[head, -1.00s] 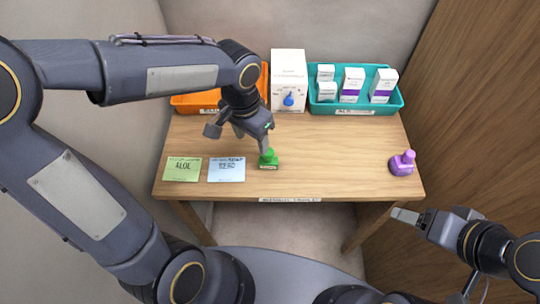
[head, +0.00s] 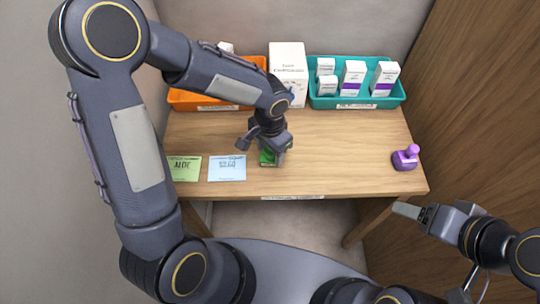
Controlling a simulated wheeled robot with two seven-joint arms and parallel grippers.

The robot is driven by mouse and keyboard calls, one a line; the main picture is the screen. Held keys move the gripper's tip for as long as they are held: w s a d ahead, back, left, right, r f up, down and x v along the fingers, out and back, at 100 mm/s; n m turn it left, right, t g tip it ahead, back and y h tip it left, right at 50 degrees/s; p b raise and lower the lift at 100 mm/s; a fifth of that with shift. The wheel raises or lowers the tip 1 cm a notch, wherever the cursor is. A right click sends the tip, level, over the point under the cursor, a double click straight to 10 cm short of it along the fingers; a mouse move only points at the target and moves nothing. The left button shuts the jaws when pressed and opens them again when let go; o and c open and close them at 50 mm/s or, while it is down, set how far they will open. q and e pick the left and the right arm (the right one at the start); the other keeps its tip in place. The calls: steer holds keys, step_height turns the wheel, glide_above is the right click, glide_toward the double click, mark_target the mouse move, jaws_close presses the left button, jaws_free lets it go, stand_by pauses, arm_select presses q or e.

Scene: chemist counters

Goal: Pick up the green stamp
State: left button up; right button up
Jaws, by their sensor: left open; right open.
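The green stamp (head: 267,158) stands on the wooden table near its front middle, right of the blue card. My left gripper (head: 272,152) is directly over it, pointing down, with its jaws open. The gripper hides most of the stamp's handle, so I cannot tell whether the fingers touch it. My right gripper (head: 407,211) is open and empty, low at the right, off the table's front right corner.
A purple stamp (head: 405,160) stands at the table's right edge. A green card (head: 184,169) and a blue card (head: 227,168) lie at the front left. An orange tray (head: 190,101), a white box (head: 288,70) and a teal tray (head: 394,102) with several small boxes line the back.

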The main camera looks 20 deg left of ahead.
arm_select(q)
steer(key=shift+c, duration=0.2)
steer(key=c, duration=1)
steer(key=shift+r, duration=0.2)
steer(key=shift+r, duration=0.25)
step_height(320, 180, up, 2)
steer(key=shift+w+r, duration=0.1)
steer(key=s+d+r, duration=0.2)
steer(key=s+r, duration=0.1)
steer(key=s, duration=0.1)
steer(key=s+d+r+b, duration=0.1)
steer(key=s+d+r, duration=0.1)
steer(key=s+r, duration=0.1)
steer(key=s+d+r, duration=0.2)
steer(key=s+r, duration=0.2)
steer(key=s, duration=0.2)
steer(key=shift+b, duration=0.4)
